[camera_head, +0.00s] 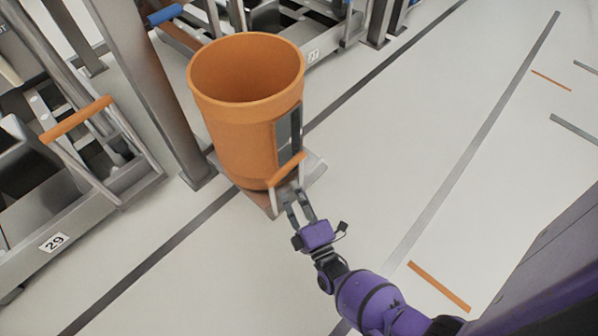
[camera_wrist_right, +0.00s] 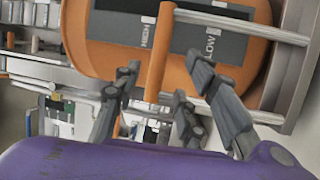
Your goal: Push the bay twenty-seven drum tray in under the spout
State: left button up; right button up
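An orange drum (camera_head: 232,125) stands upright on a grey metal tray (camera_head: 315,170), out on the floor in front of the bay frames. The tray has a handle with an orange grip bar (camera_head: 286,170), facing my right arm. My right gripper (camera_head: 296,201) is at this handle. In the right wrist view the fingers (camera_wrist_right: 163,70) are spread apart, with the orange bar (camera_wrist_right: 158,55) showing between them. I cannot tell whether either finger touches it. The bay plate marked 27 (camera_head: 313,56) is on the frame behind the drum. The spout cannot be made out. My left gripper is not in view.
A grey post (camera_head: 150,90) stands just left of the drum. Bay 29 (camera_head: 53,242), with its own orange handle (camera_head: 76,120), is at the left. A blue handle (camera_head: 165,14) shows at the top.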

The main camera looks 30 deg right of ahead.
aim_at(286, 173)
jog(key=w, duration=0.2)
jog(key=w+r+b, duration=0.1)
jog(key=w, duration=0.4)
jog(key=shift+d+r+b, duration=0.15)
jog(key=shift+d+b, duration=0.05)
jog(key=shift+b, duration=0.15)
jog(key=shift+w+r, duration=0.1)
jog(key=shift+w, duration=0.35)
jog(key=c, duration=0.8)
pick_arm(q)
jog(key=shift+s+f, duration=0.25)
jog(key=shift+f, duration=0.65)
pick_arm(e)
grip_shut()
